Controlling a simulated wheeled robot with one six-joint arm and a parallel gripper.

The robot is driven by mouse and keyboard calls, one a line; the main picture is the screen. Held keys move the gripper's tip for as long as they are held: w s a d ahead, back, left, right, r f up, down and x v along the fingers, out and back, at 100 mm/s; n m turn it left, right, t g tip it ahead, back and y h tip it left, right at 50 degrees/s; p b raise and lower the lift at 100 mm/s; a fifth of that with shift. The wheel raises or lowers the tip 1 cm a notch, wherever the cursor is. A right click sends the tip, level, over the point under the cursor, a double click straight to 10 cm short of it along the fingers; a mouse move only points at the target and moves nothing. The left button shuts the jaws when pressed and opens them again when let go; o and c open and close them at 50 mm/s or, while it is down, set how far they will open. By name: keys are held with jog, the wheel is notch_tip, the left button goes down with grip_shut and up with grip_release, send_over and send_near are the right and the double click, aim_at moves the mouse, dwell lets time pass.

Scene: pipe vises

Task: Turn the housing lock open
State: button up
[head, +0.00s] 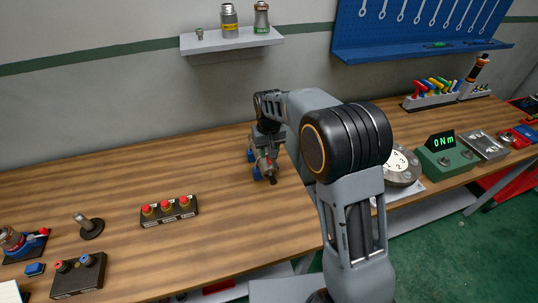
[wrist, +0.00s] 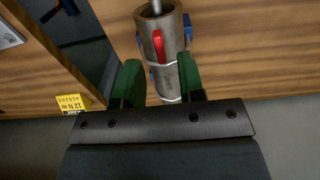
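The housing (wrist: 168,20) is a grey metal cylinder with a rod entering its far end and blue vise parts (wrist: 187,28) beside it. Its lock is a red lever (wrist: 158,46), lying roughly along the cylinder in the wrist view. My gripper (wrist: 158,70) has two green fingers spread apart, with the cylinder showing between them. The fingertips are just short of the red lever, which is not gripped. In the head view, the housing (head: 268,168) sits on the bench below my wrist, partly hidden by it.
The wooden bench (head: 215,235) is clear around the housing. A red-button box (head: 170,211) stands to the left. A round numbered dial (head: 400,166) and a green 0 Nm meter (head: 449,160) stand to the right. A yellow 12 N m label (wrist: 72,103) is near the bench edge.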

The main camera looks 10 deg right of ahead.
aim_at(269, 161)
jog(key=shift+f, duration=1.5)
grip_shut()
